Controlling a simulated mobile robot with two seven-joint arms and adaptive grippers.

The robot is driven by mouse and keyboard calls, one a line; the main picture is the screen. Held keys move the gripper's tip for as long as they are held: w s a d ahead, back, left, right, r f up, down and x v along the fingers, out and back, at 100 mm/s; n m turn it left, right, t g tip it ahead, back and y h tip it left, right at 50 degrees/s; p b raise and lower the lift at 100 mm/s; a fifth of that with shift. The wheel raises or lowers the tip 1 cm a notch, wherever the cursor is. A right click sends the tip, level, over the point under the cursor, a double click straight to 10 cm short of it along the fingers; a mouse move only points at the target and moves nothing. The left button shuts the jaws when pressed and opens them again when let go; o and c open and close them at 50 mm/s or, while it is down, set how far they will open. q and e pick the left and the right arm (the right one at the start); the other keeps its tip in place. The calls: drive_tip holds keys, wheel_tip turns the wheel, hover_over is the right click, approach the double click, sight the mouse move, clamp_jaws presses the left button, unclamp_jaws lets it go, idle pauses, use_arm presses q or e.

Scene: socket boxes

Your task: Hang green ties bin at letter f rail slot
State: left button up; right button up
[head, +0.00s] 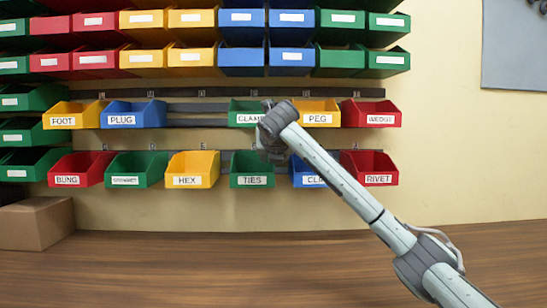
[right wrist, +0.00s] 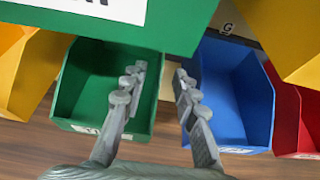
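The green TIES bin (head: 252,169) hangs in the lower row, between the yellow HEX bin and the blue CLIP bin. It also shows in the right wrist view (right wrist: 85,85). My right gripper (head: 270,135) is in front of the CLAMP and PEG bins, above the TIES bin. In the right wrist view its fingers (right wrist: 160,80) are apart and empty, with one over the TIES bin and one near the CLIP bin. The upper rail (head: 195,107) has a bare stretch between PLUG and CLAMP. The rail letters are too small to read in the head view. My left gripper is out of view.
The green CLAMP bin (head: 243,117), yellow PEG bin (head: 318,118) and blue CLIP bin (right wrist: 235,95) crowd the right gripper. A G tag (right wrist: 227,28) shows above CLIP. More bins fill the rows above. A cardboard box (head: 35,223) stands at left; the wooden surface (head: 200,270) is clear.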

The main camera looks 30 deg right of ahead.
drive_tip(key=v, duration=1.2)
drive_tip(key=shift+a, duration=0.1)
